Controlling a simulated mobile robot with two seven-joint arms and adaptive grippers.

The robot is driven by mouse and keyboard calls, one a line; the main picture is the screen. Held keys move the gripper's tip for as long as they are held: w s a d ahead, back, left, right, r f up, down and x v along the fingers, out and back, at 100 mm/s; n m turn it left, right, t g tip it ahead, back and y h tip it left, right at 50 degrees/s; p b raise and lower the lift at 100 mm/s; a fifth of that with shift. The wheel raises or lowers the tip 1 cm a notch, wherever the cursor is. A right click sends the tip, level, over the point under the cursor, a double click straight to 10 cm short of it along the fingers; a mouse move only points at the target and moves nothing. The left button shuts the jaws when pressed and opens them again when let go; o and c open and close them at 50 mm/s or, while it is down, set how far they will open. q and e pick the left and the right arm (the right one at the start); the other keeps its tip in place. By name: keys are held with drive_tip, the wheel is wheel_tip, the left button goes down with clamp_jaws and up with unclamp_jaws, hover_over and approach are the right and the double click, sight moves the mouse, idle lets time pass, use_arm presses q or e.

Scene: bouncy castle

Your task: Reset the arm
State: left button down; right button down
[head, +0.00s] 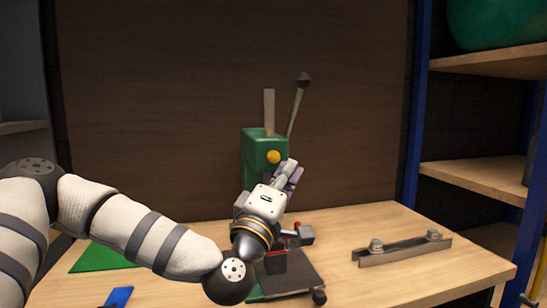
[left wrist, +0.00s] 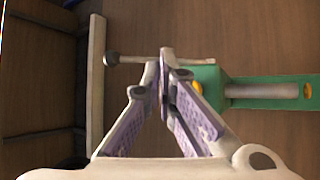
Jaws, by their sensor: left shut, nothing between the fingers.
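My left arm comes in from the left in the head view, and its left gripper (head: 287,175) is raised in front of a green press (head: 252,160). In the left wrist view the two fingers of the left gripper (left wrist: 164,60) meet at their tips, shut and empty. The press has a yellow knob (head: 273,157), an upright metal bar and a lever with a dark ball end (head: 303,79). The green press also shows behind the fingers in the left wrist view (left wrist: 258,88). My gripper and wrist hide part of its lower body. My right gripper is not in view.
The press stands on a wooden table (head: 400,285). A metal rail with bolts (head: 403,250) lies on the right, a green sheet (head: 100,258) and a blue piece (head: 118,297) on the left. A blue-framed shelf (head: 478,180) stands at the right. A dark wall is behind.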

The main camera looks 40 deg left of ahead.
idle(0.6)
use_arm(q)
drive_tip(key=s+d+f+m+g+h, duration=0.1)
drive_tip(key=d+f+m+g+h, duration=0.3)
drive_tip(key=f, duration=0.6)
drive_tip(key=s+d+f+m+g+h, duration=0.1)
drive_tip(key=d+f+m+g+h, duration=0.2)
drive_tip(key=d+f, duration=0.6)
drive_tip(key=s+d+f+m+g, duration=0.1)
drive_tip(key=s+f+m+g, duration=0.2)
drive_tip(key=f, duration=0.5)
drive_tip(key=s+d+f+g, duration=0.1)
drive_tip(key=s+f+g, duration=0.1)
drive_tip(key=s+f, duration=0.45)
drive_tip(key=s+f+m+g, duration=0.3)
drive_tip(key=s+f+g, duration=0.3)
drive_tip(key=s+f, duration=0.6)
drive_tip(key=s+a+f+m+g+y, duration=0.1)
drive_tip(key=s+a+f+g, duration=0.1)
drive_tip(key=s, duration=0.8)
drive_tip(key=s+a+f+m+g+y, duration=0.1)
drive_tip(key=s+a+g, duration=0.4)
drive_tip(key=s, duration=0.6)
drive_tip(key=shift+a+f+m+y+p, duration=0.15)
drive_tip(key=shift+f+m+y+p, duration=0.25)
drive_tip(key=shift+y, duration=0.1)
